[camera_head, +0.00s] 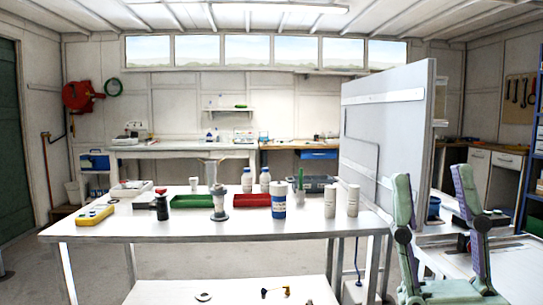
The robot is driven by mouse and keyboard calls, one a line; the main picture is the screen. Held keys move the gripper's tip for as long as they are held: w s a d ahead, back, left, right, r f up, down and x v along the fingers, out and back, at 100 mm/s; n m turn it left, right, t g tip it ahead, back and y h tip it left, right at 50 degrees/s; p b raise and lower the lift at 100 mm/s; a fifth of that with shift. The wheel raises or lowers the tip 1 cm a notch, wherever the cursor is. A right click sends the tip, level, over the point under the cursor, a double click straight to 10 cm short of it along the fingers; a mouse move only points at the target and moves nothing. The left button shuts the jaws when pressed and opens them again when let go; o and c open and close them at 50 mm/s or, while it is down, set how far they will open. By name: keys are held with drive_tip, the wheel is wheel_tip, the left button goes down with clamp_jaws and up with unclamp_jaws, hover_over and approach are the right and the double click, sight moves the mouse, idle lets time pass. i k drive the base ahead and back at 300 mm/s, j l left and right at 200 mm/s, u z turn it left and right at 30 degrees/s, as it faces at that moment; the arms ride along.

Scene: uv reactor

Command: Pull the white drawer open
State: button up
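White drawer fronts (508,161) show at the top of a cabinet against the right wall, in the background. Small dark marks, perhaps handles, are on them, and they look shut. Whether one of these is the task's white drawer I cannot tell. My gripper (433,184) is at the lower right, with green and purple fingers pointing up and spread apart. It is open, with nothing seen between the fingers. It is in front of the right-hand bench and well apart from the drawer fronts. A large grey panel (385,125) stands left of the drawers and hides part of the view.
A white table (150,229) in front holds bottles, a red tray (252,200), a green tray (191,201) and a yellow device (94,215). A blue drawer (318,154) is under the back bench. Blue shelving (530,160) stands at the right edge. Floor is clear at left.

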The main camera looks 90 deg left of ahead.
sight(215, 154)
drive_tip(key=u, duration=3.05)
drive_tip(key=i+j+u, duration=0.25)
drive_tip(key=u, duration=0.15)
drive_tip(key=i+j+u, duration=0.65)
drive_tip(key=u, duration=0.2)
drive_tip(key=i+j+u, duration=0.2)
drive_tip(key=u, duration=0.15)
drive_tip(key=i+u, duration=0.75)
drive_tip(key=i+z, duration=0.25)
drive_tip(key=i, duration=0.2)
drive_tip(key=i+j+z, duration=0.1)
drive_tip(key=i+z, duration=0.15)
drive_tip(key=i, duration=0.15)
drive_tip(key=i+j+z, duration=0.25)
drive_tip(key=i, duration=0.2)
drive_tip(key=i+l+z, duration=0.15)
drive_tip(key=i+z, duration=0.5)
drive_tip(key=z, duration=0.15)
drive_tip(key=i+z, duration=0.85)
drive_tip(key=i, duration=0.95)
drive_tip(key=j, duration=0.1)
